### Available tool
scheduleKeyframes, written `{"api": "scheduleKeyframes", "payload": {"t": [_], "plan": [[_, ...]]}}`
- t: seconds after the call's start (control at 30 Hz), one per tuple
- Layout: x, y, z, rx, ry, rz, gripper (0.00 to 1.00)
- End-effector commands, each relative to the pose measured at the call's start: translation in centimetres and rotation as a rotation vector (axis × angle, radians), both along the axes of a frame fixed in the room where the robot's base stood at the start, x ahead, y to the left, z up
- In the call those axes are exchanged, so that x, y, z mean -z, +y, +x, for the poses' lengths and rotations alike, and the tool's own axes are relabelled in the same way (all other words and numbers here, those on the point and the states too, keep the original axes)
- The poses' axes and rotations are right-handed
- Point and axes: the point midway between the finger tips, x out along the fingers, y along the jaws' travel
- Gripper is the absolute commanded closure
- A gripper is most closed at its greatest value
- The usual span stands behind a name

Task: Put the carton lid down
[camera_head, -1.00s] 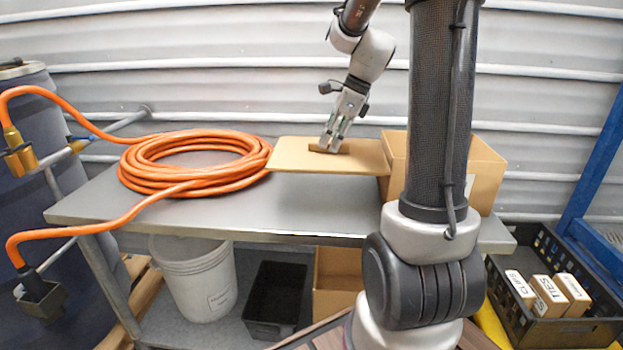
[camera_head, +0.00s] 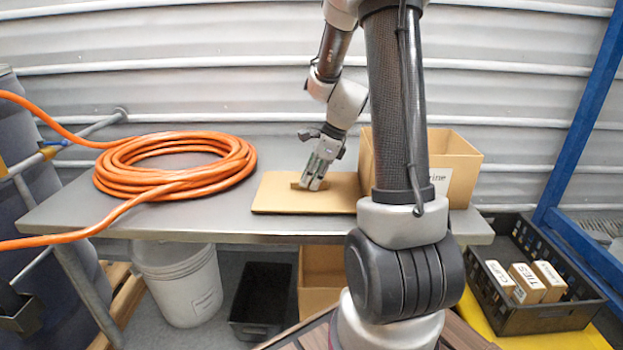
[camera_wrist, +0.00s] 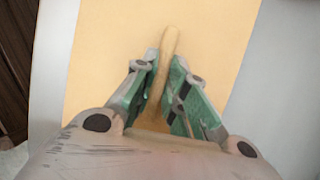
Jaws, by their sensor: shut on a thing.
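The carton lid (camera_head: 275,200) is a flat tan cardboard sheet with a raised strip for a grip. In the head view it lies flat at the metal table's surface, between the orange hose coil and the open carton (camera_head: 450,172). Whether it fully touches the table I cannot tell. My gripper (camera_head: 311,185) points down and is shut on the lid's raised strip. In the wrist view the lid (camera_wrist: 215,50) fills the middle, with its strip between the fingertips of my gripper (camera_wrist: 166,75). Part of the carton is hidden behind my arm.
The orange hose coil (camera_head: 120,170) lies on the table (camera_head: 200,222) left of the lid. A black crate (camera_head: 500,300) with several small boxes stands low at the right. A white bucket (camera_head: 180,285) and a black bin (camera_head: 262,300) are under the table.

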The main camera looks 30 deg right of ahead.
Motion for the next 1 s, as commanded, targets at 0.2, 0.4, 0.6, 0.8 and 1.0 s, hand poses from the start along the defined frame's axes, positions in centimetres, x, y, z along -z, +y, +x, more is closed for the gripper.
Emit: {"api": "scheduleKeyframes", "payload": {"t": [0.2, 0.4, 0.6, 0.8, 1.0], "plan": [[0.2, 0.0, 0.0, 0.0, 0.0, 0.0, 0.65], [0.2, 0.0, 0.0, 0.0, 0.001, 0.001, 0.65], [-0.5, -0.1, -0.1, -0.001, -0.002, 0.0, 0.65], [-3.9, -1.4, -0.8, 0.0, -0.004, -0.002, 0.65], [-8.1, -2.8, -1.8, 0.002, -0.004, -0.002, 0.65]]}}
